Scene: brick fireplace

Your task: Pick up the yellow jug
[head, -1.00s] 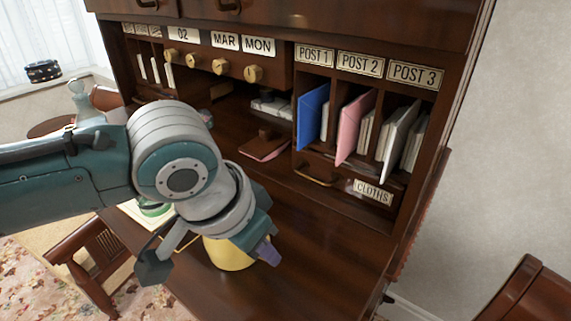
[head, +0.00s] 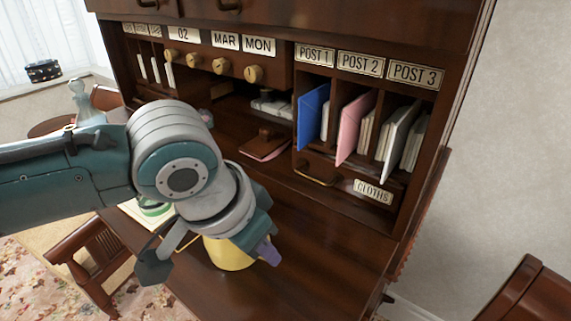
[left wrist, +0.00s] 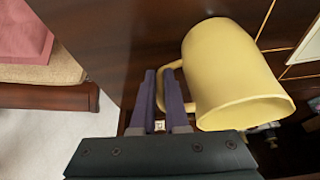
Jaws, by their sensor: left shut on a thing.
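The yellow jug (head: 228,255) is at the front of the brown desk, partly hidden behind my left gripper in the head view. The left wrist view shows its smooth body (left wrist: 225,70), with the handle on its left side. My left gripper (head: 268,254) is at the handle. In the left wrist view its purple fingers (left wrist: 162,92) are shut on the handle. I cannot tell whether the jug's base touches the desk. My right gripper is not in view.
The desk top (head: 330,240) is clear to the right of the jug. Behind it are pigeonholes with blue (head: 312,114) and pink (head: 356,128) envelopes, and a drawer labelled CLOTHS (head: 373,191). A green round item (head: 154,209) is left of the jug. A wooden chair (head: 95,260) stands at the left.

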